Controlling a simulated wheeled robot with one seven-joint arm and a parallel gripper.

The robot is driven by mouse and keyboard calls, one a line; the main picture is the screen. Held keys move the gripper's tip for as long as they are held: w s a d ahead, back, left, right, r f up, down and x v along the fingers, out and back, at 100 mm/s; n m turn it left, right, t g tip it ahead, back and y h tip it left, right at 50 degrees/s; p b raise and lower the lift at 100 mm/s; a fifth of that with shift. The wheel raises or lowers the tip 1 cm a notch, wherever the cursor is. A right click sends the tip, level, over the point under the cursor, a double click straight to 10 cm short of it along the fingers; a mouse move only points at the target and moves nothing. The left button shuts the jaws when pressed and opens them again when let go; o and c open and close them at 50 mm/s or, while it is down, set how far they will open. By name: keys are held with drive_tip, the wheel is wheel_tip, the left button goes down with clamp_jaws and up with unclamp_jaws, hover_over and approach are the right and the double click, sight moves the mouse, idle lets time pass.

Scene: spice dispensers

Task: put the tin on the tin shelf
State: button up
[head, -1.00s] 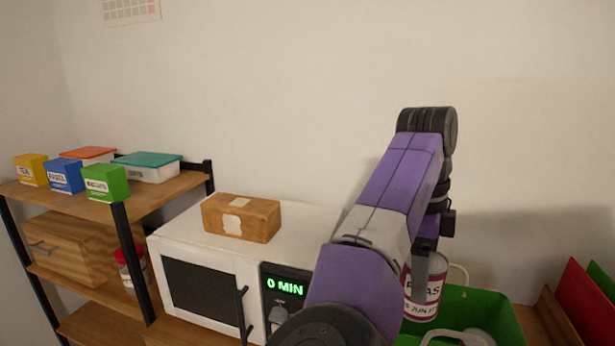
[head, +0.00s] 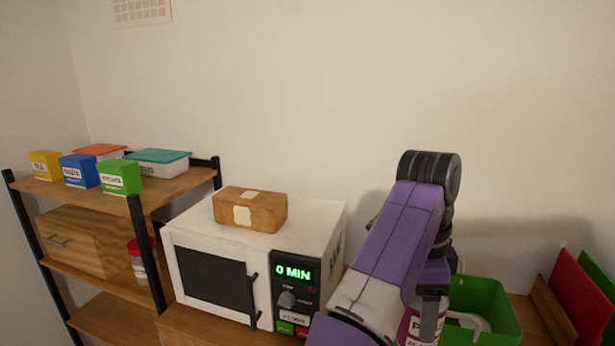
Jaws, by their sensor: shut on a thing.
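The tin (head: 411,328) is white with a dark red band and lettering, and shows low in the head view, partly hidden behind my purple arm. My gripper (head: 432,300) is shut on it, though the fingers are mostly hidden by the arm. The tin is left of and in front of the green bin. A wooden shelf unit (head: 85,283) stands at the far left, with boxes and tubs on its top board. I cannot tell from this view which shelf is the tin shelf.
A green bin (head: 497,310) holding a pale mug is at the right. A red board (head: 580,298) stands beyond it.

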drive_tip(key=s+f+n, duration=0.4)
drive_tip(key=f+n, duration=0.2)
drive_tip(key=f, duration=0.4)
drive_tip(key=s+f+n+t+y, duration=0.1)
drive_tip(key=s+f+n, duration=0.4)
drive_tip(key=f, duration=0.5)
drive_tip(key=s+f+n, duration=0.5)
drive_tip(key=f+n, duration=0.4)
drive_tip(key=f, duration=0.2)
drive_tip(key=shift+t, duration=0.3)
drive_tip(key=shift+s+d+f, duration=0.1)
wheel_tip(320, 180, down, 6)
drive_tip(key=b, duration=0.6)
